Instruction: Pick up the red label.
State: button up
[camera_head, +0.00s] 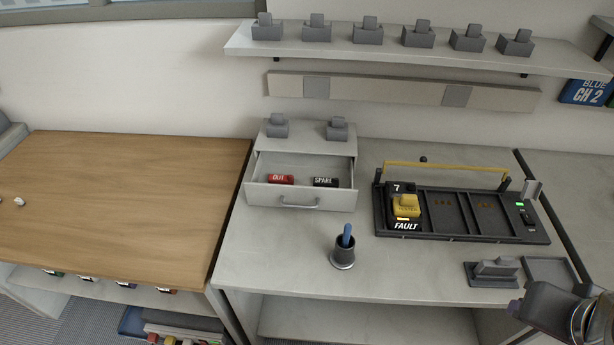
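The red label (281,180), marked "OUT", lies in the open drawer (300,202) of a small grey cabinet, on the left side of the drawer. A black label (326,182) marked "SPARE" lies to its right, apart from it. Part of my arm shows at the lower right corner, far from the drawer. I cannot make out gripper fingertips there.
A charger tray (475,238) holds a yellow radio (405,206) above a "FAULT" sign. A dark cup (343,256) with a blue item stands in front of the drawer. A grey block (496,268) sits front right. The wooden table (120,190) is mostly clear.

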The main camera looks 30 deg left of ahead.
aim_at(274, 179)
jog(key=z, duration=0.65)
jog(key=k, duration=1.15)
jog(key=u, duration=1.9)
jog(key=i, duration=0.65)
